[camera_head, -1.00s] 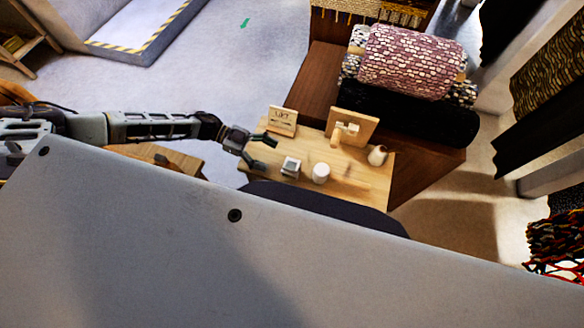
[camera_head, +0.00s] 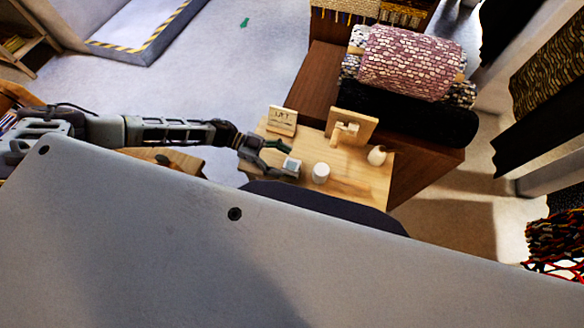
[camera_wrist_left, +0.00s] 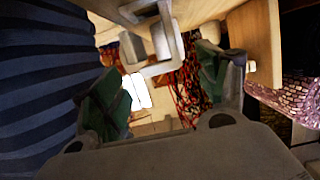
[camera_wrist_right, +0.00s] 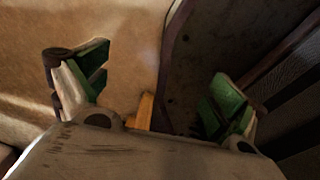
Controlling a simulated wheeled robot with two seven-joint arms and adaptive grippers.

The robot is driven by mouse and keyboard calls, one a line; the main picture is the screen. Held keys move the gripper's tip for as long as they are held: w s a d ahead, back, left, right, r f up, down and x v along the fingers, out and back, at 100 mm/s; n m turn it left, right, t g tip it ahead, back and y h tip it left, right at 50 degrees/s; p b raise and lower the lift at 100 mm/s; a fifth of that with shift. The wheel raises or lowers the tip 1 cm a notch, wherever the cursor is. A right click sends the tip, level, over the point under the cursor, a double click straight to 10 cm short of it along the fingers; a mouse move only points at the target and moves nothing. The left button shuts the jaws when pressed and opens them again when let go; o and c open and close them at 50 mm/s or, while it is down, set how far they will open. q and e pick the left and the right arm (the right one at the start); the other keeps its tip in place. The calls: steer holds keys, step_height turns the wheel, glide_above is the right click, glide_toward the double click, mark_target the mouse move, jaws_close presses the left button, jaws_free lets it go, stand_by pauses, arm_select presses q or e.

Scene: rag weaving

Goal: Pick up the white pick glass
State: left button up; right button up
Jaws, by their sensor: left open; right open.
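The white pick glass (camera_head: 291,164) is a small square folding frame near the front left of the wooden tabletop (camera_head: 352,188). My left gripper (camera_head: 280,160) is open and close beside it, from the left. In the left wrist view, the pick glass (camera_wrist_left: 149,71) shows as a pale open frame ahead of and between the open green-padded fingers (camera_wrist_left: 165,82). I see no finger closed on it, and contact cannot be told. My right gripper (camera_wrist_right: 160,88) is open and empty in the right wrist view; it does not show in the head view.
A white cylinder (camera_head: 321,173) stands just right of the pick glass. Rolled rugs (camera_head: 410,65) lie at the back right.

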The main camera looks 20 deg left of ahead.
mark_target(289, 164)
arm_select(q)
steer(key=x, duration=0.3)
steer(key=shift+s+d, duration=0.1)
steer(key=shift+d, duration=0.35)
arm_select(e)
steer(key=shift+s+a+r, duration=0.15)
steer(key=shift+a+r, duration=0.1)
steer(key=shift+a, duration=0.55)
steer(key=shift+d, duration=0.1)
